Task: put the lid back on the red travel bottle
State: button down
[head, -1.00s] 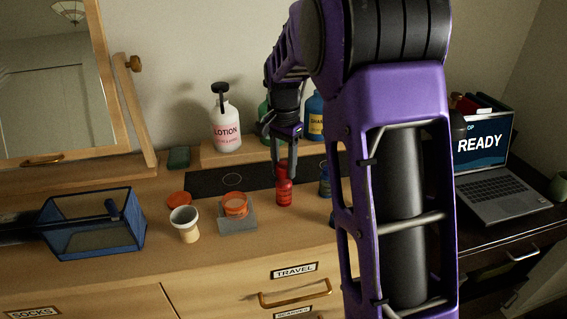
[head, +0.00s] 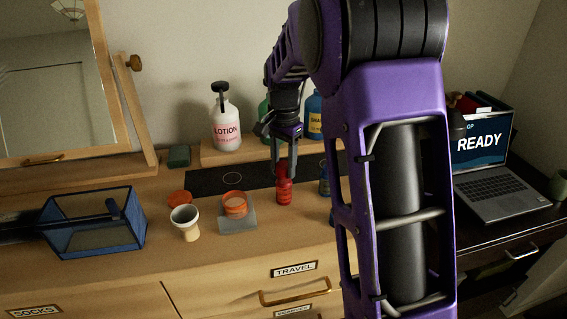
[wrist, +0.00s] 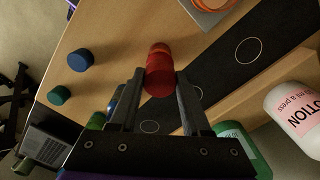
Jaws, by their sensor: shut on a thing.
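The red travel bottle (head: 284,194) stands upright on the dresser top, right of the middle orange jar. My gripper (head: 286,168) points down right above it, its fingers at the bottle's top. In the wrist view my gripper (wrist: 160,80) is shut on the red lid (wrist: 160,78), and the red bottle (wrist: 158,50) shows just past it, in line with the lid. Lid and bottle look to be touching or nearly so; I cannot tell whether the lid is seated.
A white lotion bottle (head: 226,130) stands on the back shelf. Blue (wrist: 81,60) and green (wrist: 59,95) round tops show close by in the wrist view.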

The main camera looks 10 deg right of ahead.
grip_release()
dwell(0.4)
jog(key=shift+r+p, duration=3)
jog(key=shift+r, duration=0.55)
grip_shut()
jog(key=shift+f, duration=0.3)
